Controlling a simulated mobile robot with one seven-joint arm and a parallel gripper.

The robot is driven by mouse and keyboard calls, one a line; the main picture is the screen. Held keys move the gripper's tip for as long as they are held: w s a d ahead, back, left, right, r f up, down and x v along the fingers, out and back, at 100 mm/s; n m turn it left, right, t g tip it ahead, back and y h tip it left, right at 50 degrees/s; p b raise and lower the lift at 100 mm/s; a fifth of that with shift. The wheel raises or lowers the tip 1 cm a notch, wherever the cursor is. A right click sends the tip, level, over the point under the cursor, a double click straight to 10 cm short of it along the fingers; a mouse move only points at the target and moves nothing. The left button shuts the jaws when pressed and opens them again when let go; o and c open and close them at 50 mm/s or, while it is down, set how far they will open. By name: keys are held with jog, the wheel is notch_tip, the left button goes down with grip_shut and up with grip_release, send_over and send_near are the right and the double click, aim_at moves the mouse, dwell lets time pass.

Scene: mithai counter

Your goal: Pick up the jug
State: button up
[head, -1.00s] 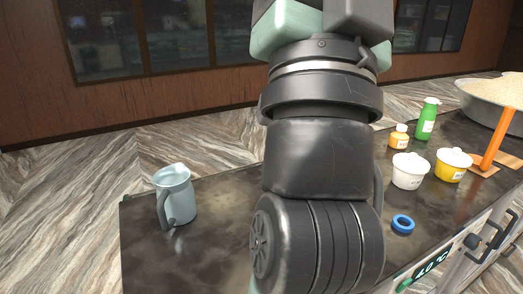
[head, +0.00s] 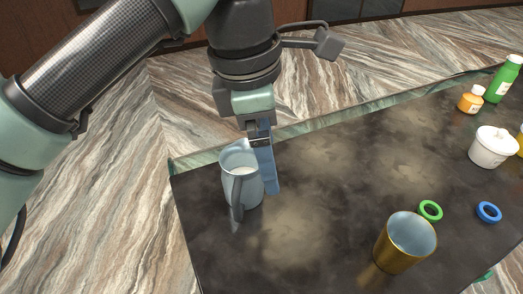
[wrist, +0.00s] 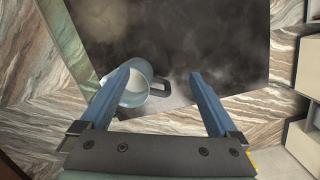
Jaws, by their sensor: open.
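The jug (head: 238,170) is light grey-blue and stands upright near the left end of the dark counter. Its handle (head: 237,198) faces the head camera. My gripper (head: 268,188) points down right beside the jug, with a blue finger showing to the jug's right; the other finger is not clear in the head view. In the wrist view my gripper (wrist: 160,74) is open. The jug (wrist: 136,92) lies toward the left finger, which overlaps its near side, and its handle (wrist: 160,86) reaches into the gap. I cannot tell whether they touch.
A gold cup (head: 405,243), a green ring (head: 430,211) and a blue ring (head: 488,212) are to the right on the counter (head: 330,185). A white tub (head: 492,148), an orange bottle (head: 471,99) and a green bottle (head: 505,80) stand farther right. The counter between is clear.

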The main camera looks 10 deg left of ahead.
aim_at(235, 186)
jog(key=shift+g+y, duration=0.4)
jog(key=shift+y, duration=0.5)
jog(key=a, duration=0.4)
jog(key=shift+s+a+f, duration=0.25)
jog(key=shift+s+a, duration=0.05)
jog(key=shift+s, duration=0.1)
notch_tip(235, 186, down, 7)
jog(key=p, duration=0.2)
jog(key=shift+a+r+p, duration=0.1)
jog(key=shift+r+p, duration=0.1)
jog(key=shift+p, duration=0.2)
jog(key=shift+s+a+f+p, duration=0.1)
jog(key=shift+f+p, duration=1.65)
jog(key=shift+f, duration=1.3)
grip_shut()
jog(key=shift+r, duration=0.1)
